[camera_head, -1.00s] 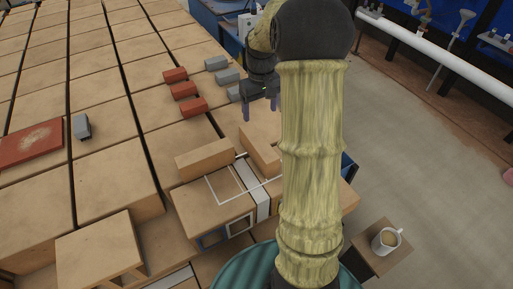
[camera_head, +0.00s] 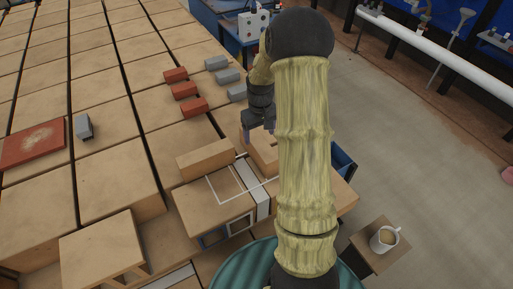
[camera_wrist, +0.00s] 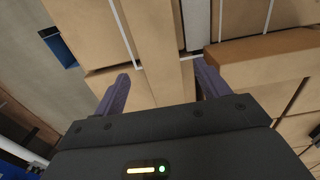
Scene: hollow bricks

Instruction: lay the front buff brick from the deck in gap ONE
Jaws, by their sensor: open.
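One buff brick (camera_head: 262,158) lies on the tan surface left of my arm, partly hidden by my gripper and arm. My gripper (camera_head: 259,136) is open, pointing down just over this brick. In the wrist view, its two fingers (camera_wrist: 161,88) are apart, with a long buff brick (camera_wrist: 152,38) between and beyond them; I cannot tell whether they touch it. A second buff brick (camera_head: 206,158) lies to the left, by a white outlined rectangle (camera_head: 210,191). It seems to show at the right of the wrist view (camera_wrist: 262,46). No gap label is readable.
Several red bricks (camera_head: 184,91) and grey bricks (camera_head: 228,76) stand in short rows behind. A mug (camera_head: 384,239) stands on a small stand at the right front.

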